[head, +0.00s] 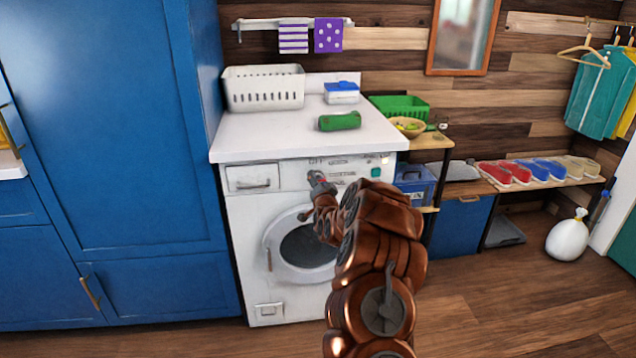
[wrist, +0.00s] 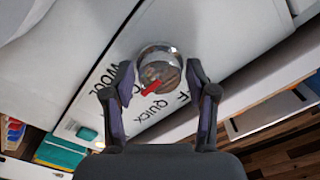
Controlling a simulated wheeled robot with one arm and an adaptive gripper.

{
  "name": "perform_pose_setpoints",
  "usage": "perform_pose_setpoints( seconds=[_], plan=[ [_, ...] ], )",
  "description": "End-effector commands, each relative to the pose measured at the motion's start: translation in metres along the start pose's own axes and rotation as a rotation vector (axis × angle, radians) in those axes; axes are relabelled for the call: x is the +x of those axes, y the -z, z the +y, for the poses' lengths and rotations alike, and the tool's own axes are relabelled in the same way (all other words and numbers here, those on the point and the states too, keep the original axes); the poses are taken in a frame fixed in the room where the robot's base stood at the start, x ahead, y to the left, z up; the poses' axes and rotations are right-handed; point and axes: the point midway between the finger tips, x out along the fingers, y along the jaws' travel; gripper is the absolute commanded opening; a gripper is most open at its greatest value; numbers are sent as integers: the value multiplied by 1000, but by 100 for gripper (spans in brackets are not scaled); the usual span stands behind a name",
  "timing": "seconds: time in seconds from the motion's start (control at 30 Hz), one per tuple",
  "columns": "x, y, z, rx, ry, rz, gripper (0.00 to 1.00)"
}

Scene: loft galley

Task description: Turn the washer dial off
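The washer (head: 250,230) is white, with a round door and a control panel along its top front. Its dial shows as a round metal knob with a red pointer (wrist: 157,66) in the wrist view. The pointer aims to the lower left, toward the space between the printed words WOOL and QUICK. The end of a partly hidden label, likely OFF, shows to the right of QUICK. In the head view OFF is printed above the dial. My gripper (head: 318,184) is at the dial. In the wrist view its fingers (wrist: 160,78) stand apart on either side of the knob, with small visible gaps.
A tall blue cabinet (head: 110,120) is close on the left. A low shoe bench (head: 540,184) is at the right. The wooden floor in front is clear.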

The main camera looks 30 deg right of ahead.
Motion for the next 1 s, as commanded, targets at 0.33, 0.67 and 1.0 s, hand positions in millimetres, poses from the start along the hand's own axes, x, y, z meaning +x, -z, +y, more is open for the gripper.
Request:
perform_pose_setpoints(
  seconds=[0.33, 0.67, 1.0],
  plan=[
    [0, 0, 0, 0, 0, 0, 17],
    [0, 0, 0, -24, 0, 0, 9],
    [0, 0, 1, -218, 0, 0, 9]
  ],
)
